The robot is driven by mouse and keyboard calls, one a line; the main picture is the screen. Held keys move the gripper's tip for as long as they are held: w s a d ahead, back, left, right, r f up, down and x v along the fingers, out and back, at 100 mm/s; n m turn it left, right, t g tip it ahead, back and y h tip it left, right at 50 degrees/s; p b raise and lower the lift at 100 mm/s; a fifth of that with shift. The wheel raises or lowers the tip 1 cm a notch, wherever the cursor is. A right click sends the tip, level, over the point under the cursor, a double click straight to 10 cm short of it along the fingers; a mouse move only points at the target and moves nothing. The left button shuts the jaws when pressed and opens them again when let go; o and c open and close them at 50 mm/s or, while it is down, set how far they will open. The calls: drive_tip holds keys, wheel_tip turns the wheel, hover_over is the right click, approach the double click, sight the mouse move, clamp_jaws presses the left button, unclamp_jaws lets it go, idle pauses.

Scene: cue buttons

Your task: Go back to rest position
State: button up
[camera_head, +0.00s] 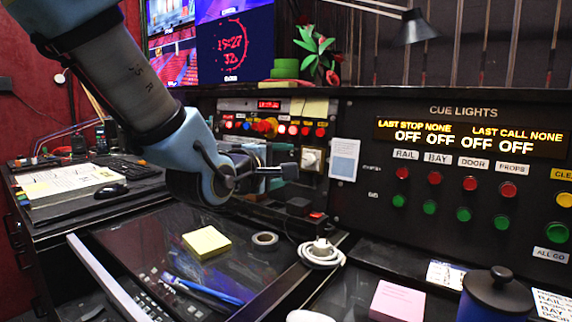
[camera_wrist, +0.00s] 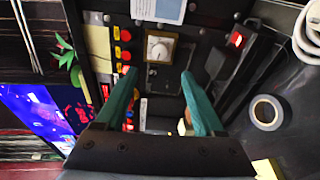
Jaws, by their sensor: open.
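My gripper (camera_wrist: 158,100) shows in the wrist view with its two teal fingers apart and nothing between them. In the head view my arm reaches in from the upper left, and my gripper (camera_head: 268,172) is in front of the back panel, above the desk. The cue lights panel (camera_head: 350,225) stands at the right, with red buttons (camera_head: 470,183) above green buttons (camera_head: 463,214) under the labels RAIL, BAY, DOOR and PROPS. Its display (camera_head: 470,137) reads LAST STOP NONE, LAST CALL NONE and OFF several times. A yellow button (camera_head: 564,200) is at the right edge.
A yellow note pad (camera_head: 207,242), a tape roll (camera_head: 265,239) and a coiled white cable (camera_head: 321,253) lie on the desk below my gripper. A pink note pad (camera_head: 397,301) and a dark lidded jar (camera_head: 497,295) stand at the front right. A lamp (camera_head: 414,27) hangs above.

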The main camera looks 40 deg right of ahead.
idle(0.3)
drive_tip(key=w+a+f+m+y+p, duration=0.1)
drive_tip(key=w+a+f+y+p, duration=0.1)
drive_tip(key=w+a+f+y, duration=0.5)
drive_tip(key=w+a+f+m+y+p, duration=0.15)
drive_tip(key=w+a, duration=0.35)
drive_tip(key=a, duration=0.7)
drive_tip(key=a+f+y, duration=0.1)
drive_tip(key=a, duration=0.2)
drive_tip(key=a+f+m+y, duration=0.1)
drive_tip(key=a, duration=0.3)
drive_tip(key=a+f+g+y+p, duration=0.1)
drive_tip(key=a, duration=0.3)
drive_tip(key=shift+a+f+m, duration=0.1)
drive_tip(key=shift+f+m, duration=0.15)
drive_tip(key=shift+f, duration=0.05)
drive_tip(key=s+a+f+m+g+y, duration=0.1)
drive_tip(key=s+a+g, duration=0.1)
drive_tip(key=a, duration=0.4)
drive_tip(key=s+a+f+m+g+y+p, duration=0.1)
drive_tip(key=s+a+g+y, duration=0.1)
drive_tip(key=s+a, duration=0.2)
drive_tip(key=a, duration=0.3)
drive_tip(key=shift+s+p, duration=0.3)
drive_tip(key=shift+s, duration=0.05)
